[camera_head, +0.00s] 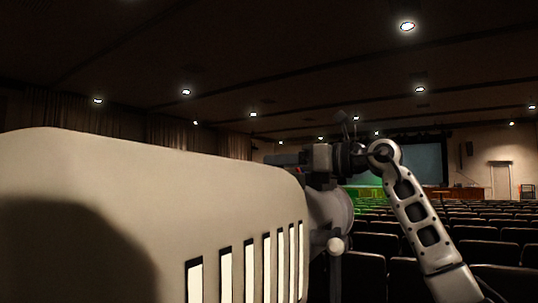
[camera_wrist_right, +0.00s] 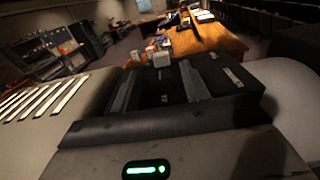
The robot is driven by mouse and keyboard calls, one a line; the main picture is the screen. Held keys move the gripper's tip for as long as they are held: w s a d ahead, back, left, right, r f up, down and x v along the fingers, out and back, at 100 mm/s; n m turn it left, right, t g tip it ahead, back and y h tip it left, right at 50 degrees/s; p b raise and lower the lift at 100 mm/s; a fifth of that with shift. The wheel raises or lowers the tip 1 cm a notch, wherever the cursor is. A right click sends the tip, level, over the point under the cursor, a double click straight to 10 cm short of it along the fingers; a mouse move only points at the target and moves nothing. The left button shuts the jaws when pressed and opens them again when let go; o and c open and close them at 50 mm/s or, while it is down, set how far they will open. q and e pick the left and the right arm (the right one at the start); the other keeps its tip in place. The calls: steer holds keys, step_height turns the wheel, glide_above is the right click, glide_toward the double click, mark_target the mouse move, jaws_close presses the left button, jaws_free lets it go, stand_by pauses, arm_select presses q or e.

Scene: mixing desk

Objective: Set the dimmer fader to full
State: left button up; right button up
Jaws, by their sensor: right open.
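I cannot make out the dimmer fader in either view. My right gripper (camera_head: 288,159) shows at the middle of the head view, at the end of my right arm, small and dark against the hall. My left gripper is in neither view.
In the right wrist view a wooden desk (camera_wrist_right: 208,44) stands beyond the gripper, with several small boxes (camera_wrist_right: 157,52) at its near end. Dark equipment (camera_wrist_right: 48,52) stands at the left. Rows of seats (camera_head: 490,233) fill the hall in the head view, whose lower left is blocked.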

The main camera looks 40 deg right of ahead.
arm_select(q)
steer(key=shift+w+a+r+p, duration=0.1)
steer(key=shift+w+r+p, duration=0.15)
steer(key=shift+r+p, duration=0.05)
arm_select(e)
steer(key=shift+x, duration=1.75)
